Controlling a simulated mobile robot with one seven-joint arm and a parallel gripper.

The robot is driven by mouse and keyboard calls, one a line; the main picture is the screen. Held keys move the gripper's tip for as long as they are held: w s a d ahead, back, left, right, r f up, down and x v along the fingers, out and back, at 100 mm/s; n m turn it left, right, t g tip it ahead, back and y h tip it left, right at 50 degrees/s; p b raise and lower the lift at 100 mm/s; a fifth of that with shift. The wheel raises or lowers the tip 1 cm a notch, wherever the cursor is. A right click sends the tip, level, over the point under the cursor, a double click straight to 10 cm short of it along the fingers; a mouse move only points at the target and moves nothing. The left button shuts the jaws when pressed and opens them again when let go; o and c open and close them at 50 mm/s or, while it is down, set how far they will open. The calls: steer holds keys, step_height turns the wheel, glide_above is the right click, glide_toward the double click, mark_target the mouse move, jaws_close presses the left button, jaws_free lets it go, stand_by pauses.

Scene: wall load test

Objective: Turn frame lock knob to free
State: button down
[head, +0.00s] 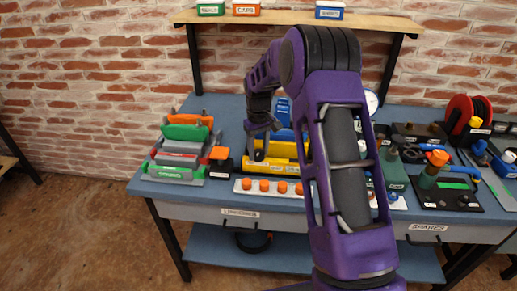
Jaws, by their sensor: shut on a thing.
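My gripper (258,150) points down at the left part of a yellow frame (285,151) on the blue workbench. Its fingers are shut on a small part there. The part is mostly hidden by the fingers and too small to make out, so I cannot tell its shape or how far it is turned. No frame lock knob or lock marking is readable in the head view. My purple arm covers the right side of the yellow frame. A blue part (284,110) stands behind it.
A white strip with orange knobs (264,186) lies in front of the frame. Green, grey and orange units (182,145) stand left, beside a black block with an orange top (220,155). An orange-capped fixture (437,158) and red reel (460,112) stand right. A shelf (285,17) hangs above.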

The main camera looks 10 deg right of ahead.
mark_target(258, 152)
steer(key=shift+n, duration=0.5)
steer(key=shift+c, duration=1.4)
jaws_free()
step_height(258, 152, up, 18)
steer(key=p, duration=0.1)
steer(key=shift+f+p, duration=0.25)
steer(key=shift+p, duration=0.05)
